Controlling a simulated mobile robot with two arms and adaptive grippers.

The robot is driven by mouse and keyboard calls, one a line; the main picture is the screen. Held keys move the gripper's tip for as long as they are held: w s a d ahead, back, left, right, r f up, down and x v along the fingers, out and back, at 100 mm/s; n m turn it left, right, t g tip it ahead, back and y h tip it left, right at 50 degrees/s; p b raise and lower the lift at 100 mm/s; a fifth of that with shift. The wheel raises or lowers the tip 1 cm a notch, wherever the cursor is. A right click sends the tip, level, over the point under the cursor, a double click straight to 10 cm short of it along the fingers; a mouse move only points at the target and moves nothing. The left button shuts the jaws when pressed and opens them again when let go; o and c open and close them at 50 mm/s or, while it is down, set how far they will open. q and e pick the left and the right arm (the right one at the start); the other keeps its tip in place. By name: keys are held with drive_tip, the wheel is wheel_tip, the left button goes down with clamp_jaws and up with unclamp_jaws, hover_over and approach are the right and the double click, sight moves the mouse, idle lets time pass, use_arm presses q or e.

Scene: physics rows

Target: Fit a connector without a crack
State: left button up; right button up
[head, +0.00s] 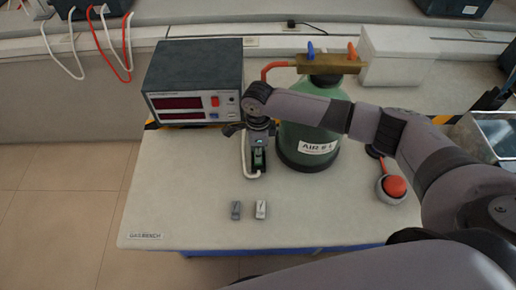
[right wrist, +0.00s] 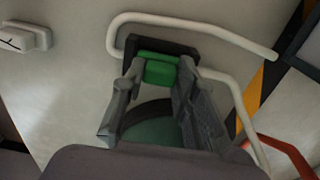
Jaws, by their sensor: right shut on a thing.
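My right gripper (head: 258,160) points down at the bench in front of the meter box. In the right wrist view its fingers (right wrist: 158,85) are shut on a small green connector (right wrist: 160,70). A dark housing (right wrist: 187,48) lies directly behind the green connector; I cannot tell whether the connector is seated in it. Two loose connectors lie on the front of the bench: a dark grey one (head: 236,210) and a light grey one (head: 261,209). A pale one with a dark line on it shows in the right wrist view (right wrist: 30,38). My left gripper is not in view.
A meter box (head: 194,75) stands left of my gripper, and a green air tank (head: 309,145) with a brass manifold (head: 330,64) stands close on the right. A white tube (right wrist: 200,30) curves around the housing. The bench's left front is clear.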

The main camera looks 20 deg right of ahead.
drive_tip(key=shift+f, duration=0.4)
idle(0.8)
drive_tip(key=o, duration=1.1)
